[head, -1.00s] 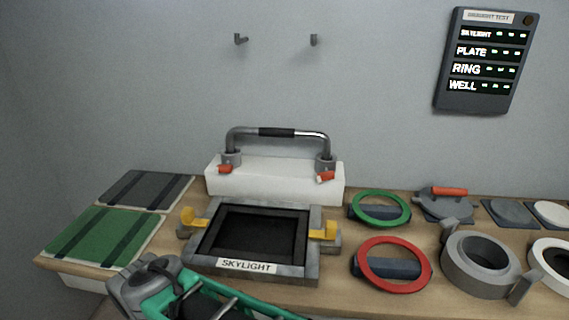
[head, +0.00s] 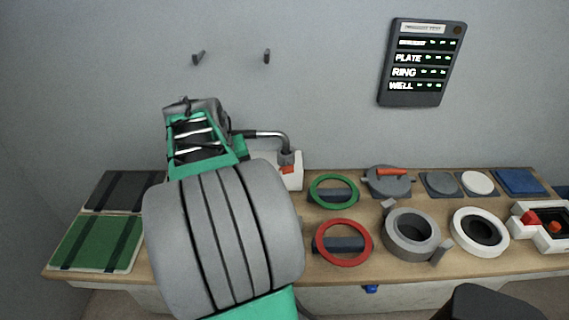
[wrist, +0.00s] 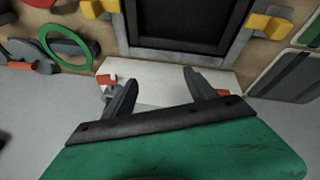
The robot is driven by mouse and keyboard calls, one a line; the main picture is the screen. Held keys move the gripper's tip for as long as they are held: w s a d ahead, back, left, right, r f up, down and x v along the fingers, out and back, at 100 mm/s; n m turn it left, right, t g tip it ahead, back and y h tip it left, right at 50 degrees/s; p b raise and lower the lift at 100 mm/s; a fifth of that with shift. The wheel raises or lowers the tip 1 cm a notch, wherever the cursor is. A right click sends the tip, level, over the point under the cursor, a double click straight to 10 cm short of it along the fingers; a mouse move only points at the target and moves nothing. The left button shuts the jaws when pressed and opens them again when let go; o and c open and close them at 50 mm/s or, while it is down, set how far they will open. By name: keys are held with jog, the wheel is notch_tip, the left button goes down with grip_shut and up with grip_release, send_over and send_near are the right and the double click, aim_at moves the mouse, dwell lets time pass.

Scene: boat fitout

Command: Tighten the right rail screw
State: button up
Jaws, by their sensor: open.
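The rail, a grey bent bar (head: 265,134), stands on a white block (head: 297,178) at the back of the bench; my arm hides its left part in the head view. The right rail screw, red (head: 288,170), sits at the foot of the rail's right post. In the wrist view the right screw (wrist: 106,80) lies left of my gripper (wrist: 158,78), apart from the fingers. The other red screw (wrist: 222,92) shows partly beside the right-hand finger. My gripper is open and empty, its fingers over the white block. The head view hides the fingers.
The skylight frame (wrist: 185,52) with yellow latches lies beyond the fingers in the wrist view. Green (head: 333,207) and red (head: 371,246) rings and a grey collar (head: 411,250) stand to the right. A green panel (head: 97,256) lies left. Two wall hooks are above.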

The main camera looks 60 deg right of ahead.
aim_at(286, 169)
jog(key=s+d+m+g, duration=0.1)
jog(key=s+d+m, duration=0.2)
jog(key=s+d, duration=0.65)
jog(key=shift+h, duration=0.4)
jog(key=d+f, duration=0.1)
jog(key=f, duration=0.1)
jog(key=w+d+f, duration=0.1)
jog(key=f, duration=0.1)
jog(key=d+f, duration=0.2)
jog(key=shift+w+d+p, duration=0.1)
jog(key=shift+w+p, duration=0.15)
jog(key=shift+p, duration=0.05)
jog(key=shift+c, duration=0.2)
